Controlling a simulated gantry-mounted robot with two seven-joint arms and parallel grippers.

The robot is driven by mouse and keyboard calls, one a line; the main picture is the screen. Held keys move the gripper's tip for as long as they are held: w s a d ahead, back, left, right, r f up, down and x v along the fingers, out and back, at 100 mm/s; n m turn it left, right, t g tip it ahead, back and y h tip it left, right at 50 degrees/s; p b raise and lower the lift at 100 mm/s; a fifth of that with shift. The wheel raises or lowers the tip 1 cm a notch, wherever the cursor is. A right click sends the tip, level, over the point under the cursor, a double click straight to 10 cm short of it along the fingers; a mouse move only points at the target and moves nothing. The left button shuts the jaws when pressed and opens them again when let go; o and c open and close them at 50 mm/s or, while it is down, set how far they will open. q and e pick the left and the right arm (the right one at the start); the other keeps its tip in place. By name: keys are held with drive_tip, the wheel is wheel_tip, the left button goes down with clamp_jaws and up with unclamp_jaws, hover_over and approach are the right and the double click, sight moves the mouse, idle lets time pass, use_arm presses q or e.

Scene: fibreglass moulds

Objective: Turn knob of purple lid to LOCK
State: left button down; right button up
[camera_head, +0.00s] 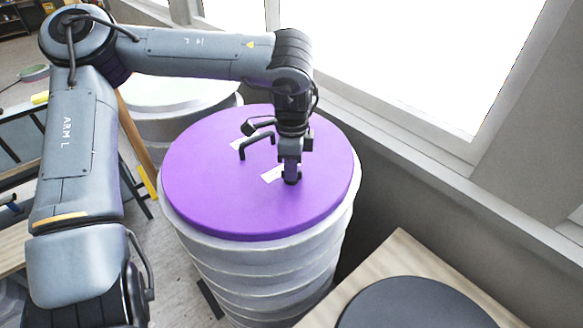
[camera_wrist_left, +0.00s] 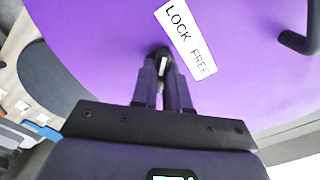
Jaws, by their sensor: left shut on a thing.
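The purple lid (camera_head: 215,195) lies flat on top of a tall pale ribbed drum (camera_head: 260,265). My left gripper (camera_head: 291,170) points down at the lid's right part and is shut on a small dark knob (camera_wrist_left: 161,52). In the left wrist view its two fingers (camera_wrist_left: 163,75) sit on either side of the knob, hiding part of it. A white mark shows on the knob; I cannot tell which word it points to. A white label (camera_wrist_left: 186,38) reading LOCK FREE lies beside the knob. My right gripper is not in view.
A dark bent handle (camera_head: 256,146) rises from the lid next to my left gripper. A wooden table (camera_head: 400,250) with a black round top (camera_head: 415,308) stands at the lower right. Another drum (camera_head: 175,95) stands behind, and a window wall (camera_head: 430,165) runs along the right.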

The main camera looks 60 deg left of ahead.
use_arm(q)
drive_tip(key=c, duration=1.1)
unclamp_jaws()
wheel_tip(320, 180, up, 11)
drive_tip(key=shift+f, duration=0.1)
drive_tip(key=shift+s, duration=0.1)
